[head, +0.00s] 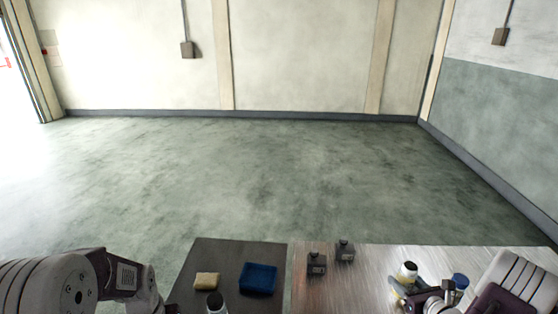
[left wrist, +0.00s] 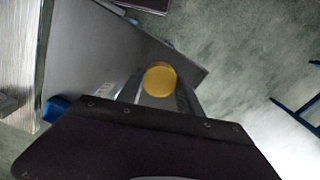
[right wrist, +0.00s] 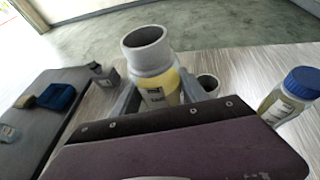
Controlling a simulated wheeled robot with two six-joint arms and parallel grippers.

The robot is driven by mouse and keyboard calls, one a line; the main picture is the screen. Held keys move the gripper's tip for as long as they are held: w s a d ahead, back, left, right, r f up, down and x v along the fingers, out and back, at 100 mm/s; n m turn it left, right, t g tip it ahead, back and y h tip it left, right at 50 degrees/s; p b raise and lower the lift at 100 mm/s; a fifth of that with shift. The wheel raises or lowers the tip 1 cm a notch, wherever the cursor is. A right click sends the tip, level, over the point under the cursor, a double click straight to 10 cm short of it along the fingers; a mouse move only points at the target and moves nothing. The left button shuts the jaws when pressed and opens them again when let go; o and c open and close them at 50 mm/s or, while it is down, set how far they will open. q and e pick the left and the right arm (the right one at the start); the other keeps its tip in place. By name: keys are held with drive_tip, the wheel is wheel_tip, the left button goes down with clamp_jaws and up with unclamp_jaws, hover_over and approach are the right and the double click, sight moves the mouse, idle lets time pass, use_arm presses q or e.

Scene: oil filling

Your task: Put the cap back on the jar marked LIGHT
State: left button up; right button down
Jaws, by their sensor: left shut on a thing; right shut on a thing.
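In the right wrist view, my right gripper (right wrist: 162,93) is shut on an open jar (right wrist: 152,62) of yellow oil. The jar has a wide pale rim, no cap, and a label too blurred to read surely. It also shows in the head view (head: 407,271), at the right side of the table. In the left wrist view, my left gripper (left wrist: 159,88) is shut on a round yellow cap (left wrist: 160,79), held over the dark table section, apart from the jar.
A blue-capped jar (right wrist: 293,95) stands right of the held jar. A dark open cup (right wrist: 208,82) is behind it.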

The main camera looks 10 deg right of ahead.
drive_tip(key=w+a+f+n+y, duration=0.1)
drive_tip(key=w+a+n+y, duration=0.15)
drive_tip(key=a, duration=0.45)
drive_tip(key=w+a+n+y, duration=0.2)
drive_tip(key=a+y, duration=0.1)
drive_tip(key=a, duration=0.5)
drive_tip(key=s+a+n+g+y, duration=0.2)
drive_tip(key=s+a+n+y, duration=0.1)
drive_tip(key=a, duration=0.5)
drive_tip(key=s+a+n+g+y, duration=0.3)
drive_tip(key=a+n+y, duration=0.1)
drive_tip(key=a, duration=0.4)
drive_tip(key=shift+s+g, duration=0.15)
drive_tip(key=shift+g, duration=0.15)
drive_tip(key=w+a+f+n+g+y, duration=0.1)
drive_tip(key=a+n+g+y, duration=0.1)
drive_tip(key=a+n+g, duration=0.6)
drive_tip(key=a+g, duration=0.1)
drive_tip(key=a, duration=0.5)
drive_tip(key=shift+w+a+f, duration=0.35)
drive_tip(key=shift+f, duration=0.05)
